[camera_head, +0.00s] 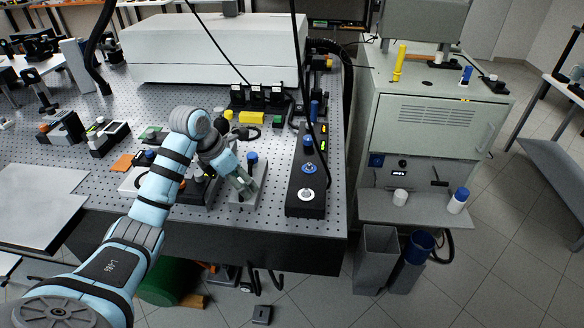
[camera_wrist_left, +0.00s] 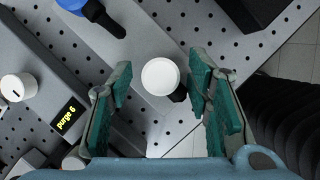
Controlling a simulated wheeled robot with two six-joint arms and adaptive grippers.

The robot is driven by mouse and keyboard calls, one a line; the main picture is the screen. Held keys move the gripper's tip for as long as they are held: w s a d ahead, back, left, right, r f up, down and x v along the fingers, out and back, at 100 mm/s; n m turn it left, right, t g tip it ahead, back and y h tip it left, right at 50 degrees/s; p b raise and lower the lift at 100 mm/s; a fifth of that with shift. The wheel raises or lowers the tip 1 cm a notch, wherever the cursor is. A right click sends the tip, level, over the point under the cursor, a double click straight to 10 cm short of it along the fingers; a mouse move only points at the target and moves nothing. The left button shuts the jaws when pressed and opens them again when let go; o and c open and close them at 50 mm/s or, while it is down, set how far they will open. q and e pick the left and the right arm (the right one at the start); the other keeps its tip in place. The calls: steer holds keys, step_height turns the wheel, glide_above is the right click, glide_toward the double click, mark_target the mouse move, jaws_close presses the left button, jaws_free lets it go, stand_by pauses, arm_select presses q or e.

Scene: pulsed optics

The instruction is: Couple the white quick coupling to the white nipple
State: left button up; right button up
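The white quick coupling (camera_wrist_left: 160,75) shows from above as a round white cap in the left wrist view. My left gripper (camera_wrist_left: 157,82) is open, with one finger on each side of it and a gap on both sides. In the head view the left gripper (camera_head: 243,186) reaches down over a light grey stand (camera_head: 237,206) and hides the white coupling. A white round fitting, which looks like the white nipple (camera_head: 306,195), sits at the near end of a black block (camera_head: 304,211). My right gripper is not in view.
A blue coupling (camera_head: 252,157) stands behind the gripper; it also shows in the left wrist view (camera_wrist_left: 88,9). A blue fitting (camera_head: 309,168) is farther back on the black block. The table's front edge is near.

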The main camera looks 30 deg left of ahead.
arm_select(q)
jaws_close()
steer(key=shift+s+r+p, duration=0.1)
steer(key=shift+r+p, duration=2.9)
steer(key=shift+r, duration=0.45)
steer(key=shift+f, duration=0.1)
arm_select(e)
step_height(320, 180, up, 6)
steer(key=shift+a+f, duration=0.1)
arm_select(q)
steer(key=shift+f, duration=0.1)
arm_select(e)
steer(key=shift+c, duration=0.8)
